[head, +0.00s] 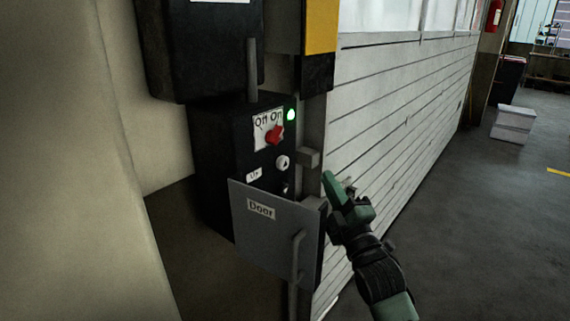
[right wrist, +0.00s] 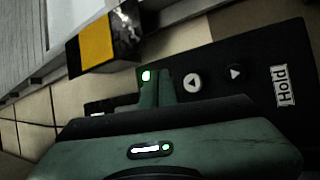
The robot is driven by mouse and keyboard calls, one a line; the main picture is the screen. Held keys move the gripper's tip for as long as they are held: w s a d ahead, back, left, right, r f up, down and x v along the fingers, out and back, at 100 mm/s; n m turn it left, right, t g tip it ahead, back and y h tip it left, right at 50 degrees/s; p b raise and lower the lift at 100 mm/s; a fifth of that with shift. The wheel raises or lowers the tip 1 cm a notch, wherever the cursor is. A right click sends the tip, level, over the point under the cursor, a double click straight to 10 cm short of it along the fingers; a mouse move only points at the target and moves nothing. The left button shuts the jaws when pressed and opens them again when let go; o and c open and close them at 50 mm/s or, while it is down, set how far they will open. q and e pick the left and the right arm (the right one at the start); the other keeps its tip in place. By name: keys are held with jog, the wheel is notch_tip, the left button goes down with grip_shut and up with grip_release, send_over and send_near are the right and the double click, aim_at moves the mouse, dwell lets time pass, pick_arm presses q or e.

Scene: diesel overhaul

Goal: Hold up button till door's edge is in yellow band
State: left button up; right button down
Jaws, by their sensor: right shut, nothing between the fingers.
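The white round up button (head: 283,162) with its arrow is on the black control box (head: 225,165), below the red switch (head: 275,135). It also shows in the right wrist view (right wrist: 193,83), just right of the fingers. My right gripper (head: 333,182) is shut and empty, to the right of the box and apart from the button in the head view. It shows in the right wrist view (right wrist: 157,88). The yellow band (head: 321,25) is high on the post. The pale slatted door (head: 400,110) reaches down near the floor; my arm hides part of its lower side.
A grey cover flap marked Door (head: 275,230) hangs open below the buttons, close to my right gripper. A green lamp (head: 291,114) is lit. A black arrow button (right wrist: 236,72) and a Hold label (right wrist: 282,86) show in the right wrist view.

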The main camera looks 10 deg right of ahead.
aim_at(283, 163)
jog(key=shift+w+a, duration=0.1)
jog(key=w+a+b, duration=0.2)
jog(key=w+a, duration=0.3)
jog(key=w, duration=0.1)
jog(key=shift+w+a, duration=0.15)
jog(key=shift+w, duration=0.25)
jog(key=shift+w, duration=0.1)
dwell(1.9)
jog(key=shift+w+a, duration=0.25)
